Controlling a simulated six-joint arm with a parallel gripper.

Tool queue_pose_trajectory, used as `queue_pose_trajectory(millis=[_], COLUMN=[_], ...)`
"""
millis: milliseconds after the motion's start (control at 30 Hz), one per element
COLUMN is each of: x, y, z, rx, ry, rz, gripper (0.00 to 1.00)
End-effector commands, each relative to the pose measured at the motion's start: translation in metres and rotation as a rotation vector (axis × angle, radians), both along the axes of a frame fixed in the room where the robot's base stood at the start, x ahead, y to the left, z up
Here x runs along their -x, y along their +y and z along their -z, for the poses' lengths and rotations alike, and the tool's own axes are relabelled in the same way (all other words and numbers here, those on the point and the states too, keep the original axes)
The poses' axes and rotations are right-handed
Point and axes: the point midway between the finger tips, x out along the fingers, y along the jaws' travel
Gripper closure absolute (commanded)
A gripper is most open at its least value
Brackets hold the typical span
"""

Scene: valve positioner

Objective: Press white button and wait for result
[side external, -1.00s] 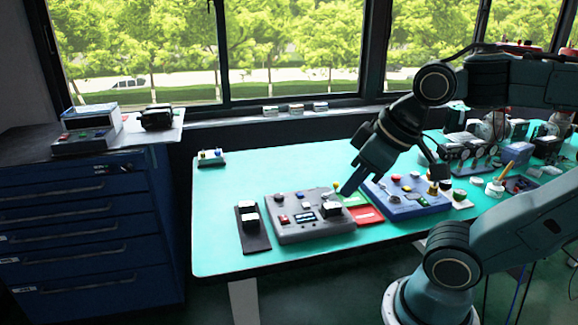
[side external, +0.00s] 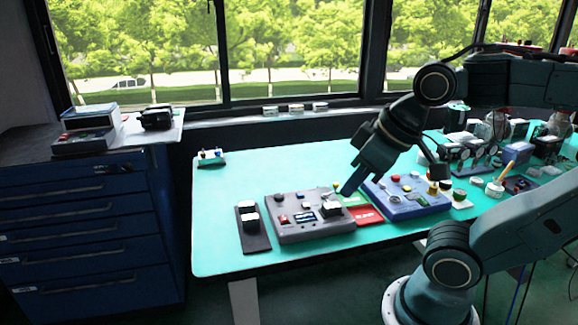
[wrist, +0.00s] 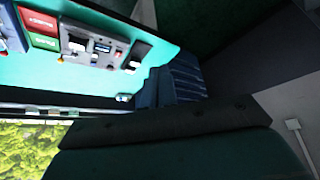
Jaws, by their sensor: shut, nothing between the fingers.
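A grey control box (side external: 290,235) lies on the turquoise table in the side view, with small coloured buttons, a small display (side external: 305,216) and a black block with a white top (side external: 331,209). It also shows at the upper left of the wrist view (wrist: 88,22). Which small pale part on it is the white button I cannot tell. My gripper (side external: 346,189) is shut and empty, pointing down and left at the box's right rear corner. Whether its tips touch anything I cannot tell. They are not clear in the wrist view.
A blue control box (side external: 405,207) with coloured buttons stands to the right. Red (side external: 366,215) and green (side external: 352,199) trays lie between the boxes. A black plate (side external: 254,238) with white-topped blocks lies left of the grey box. The table's left end is mostly clear.

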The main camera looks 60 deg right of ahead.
Motion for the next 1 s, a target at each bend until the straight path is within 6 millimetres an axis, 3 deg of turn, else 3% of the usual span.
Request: queue_pose_trajectory(millis=[667, 1000], x=[-0.002, -0.032], y=[-0.001, -0.008], z=[0.0, 0.0], rx=[-0.001, -0.016], ry=[0.0, -0.007], rz=[0.004, 0.047], gripper=[1.0, 1.0])
